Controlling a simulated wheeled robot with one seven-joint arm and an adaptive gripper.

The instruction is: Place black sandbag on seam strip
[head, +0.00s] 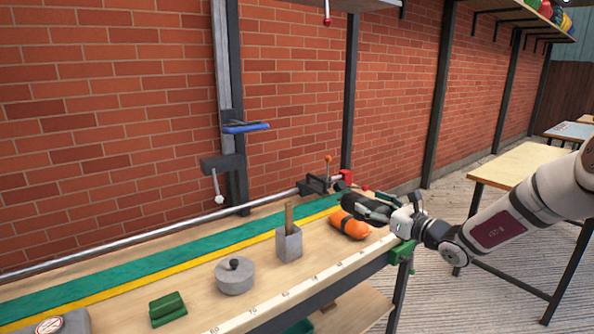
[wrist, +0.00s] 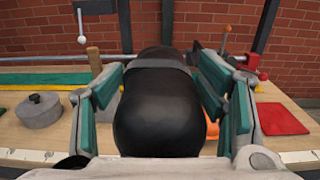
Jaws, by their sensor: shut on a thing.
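The black sandbag (wrist: 158,110) is a plump black roll with a grey band, filling the middle of the wrist view. My gripper (wrist: 160,78) is shut on it, with a green-padded finger on each side. In the head view the gripper (head: 378,209) holds the black sandbag (head: 358,203) over the right end of the bench, just behind an orange bag (head: 348,225). Whether the sandbag touches the bench is unclear. A long green strip with a yellow edge, apparently the seam strip (head: 150,266), runs along the bench to the left; its right end is partly hidden.
A grey block holder (head: 288,243), a round grey lidded pot (head: 235,276) and a green block (head: 167,309) stand on the bench front. A metal bar clamp (head: 120,240) lies along the back by the brick wall. A red pad (wrist: 283,118) lies right of my gripper.

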